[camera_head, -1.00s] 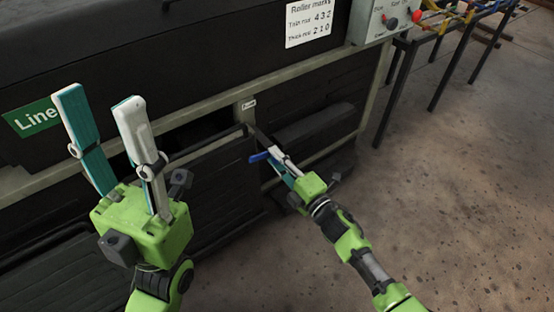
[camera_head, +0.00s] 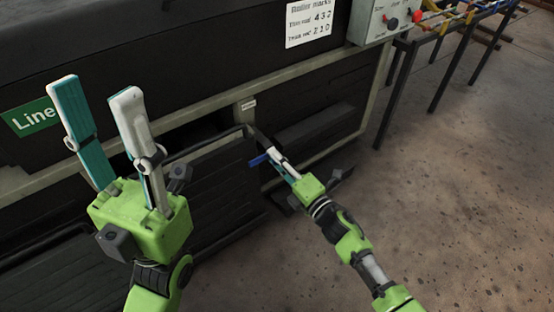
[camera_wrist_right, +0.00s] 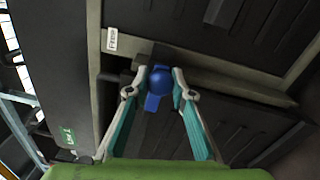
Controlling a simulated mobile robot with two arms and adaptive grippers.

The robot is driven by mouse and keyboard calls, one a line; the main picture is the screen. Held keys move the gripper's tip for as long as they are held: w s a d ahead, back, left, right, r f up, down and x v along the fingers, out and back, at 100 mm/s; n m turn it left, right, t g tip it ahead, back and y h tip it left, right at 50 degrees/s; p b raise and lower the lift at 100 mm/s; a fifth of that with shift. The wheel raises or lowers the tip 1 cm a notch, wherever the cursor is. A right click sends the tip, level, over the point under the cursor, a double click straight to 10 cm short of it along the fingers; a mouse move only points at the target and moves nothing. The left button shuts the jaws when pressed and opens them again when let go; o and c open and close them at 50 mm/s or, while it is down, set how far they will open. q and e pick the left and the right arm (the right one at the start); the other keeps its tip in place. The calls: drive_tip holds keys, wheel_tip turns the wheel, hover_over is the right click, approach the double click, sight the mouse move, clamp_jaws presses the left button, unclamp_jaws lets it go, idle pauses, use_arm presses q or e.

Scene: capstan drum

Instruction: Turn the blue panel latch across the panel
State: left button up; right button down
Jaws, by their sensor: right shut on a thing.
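The blue panel latch (camera_head: 259,159) shows at the dark panel (camera_head: 300,140) in the head view, its end sticking out left of my right gripper (camera_head: 274,155). In the right wrist view the latch (camera_wrist_right: 157,86) has a round blue knob with a blue part hanging down from it. My right gripper (camera_wrist_right: 160,75) is shut on the latch, one finger on each side of it. My left gripper (camera_head: 95,88) is open and empty, fingers pointing up, in front of the machine at the left.
A green "Line" sign (camera_head: 32,117) and a paper sheet (camera_head: 310,22) are on the machine. A pale frame rail (camera_head: 210,117) runs across the machine's front. A grey control box (camera_head: 391,19) and a dark-legged rack (camera_head: 445,65) stand at the upper right. Brown floor at the right is clear.

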drive_tip(key=c, duration=1.7)
unclamp_jaws()
drive_tip(key=shift+f, duration=0.1)
drive_tip(key=v, duration=1.2)
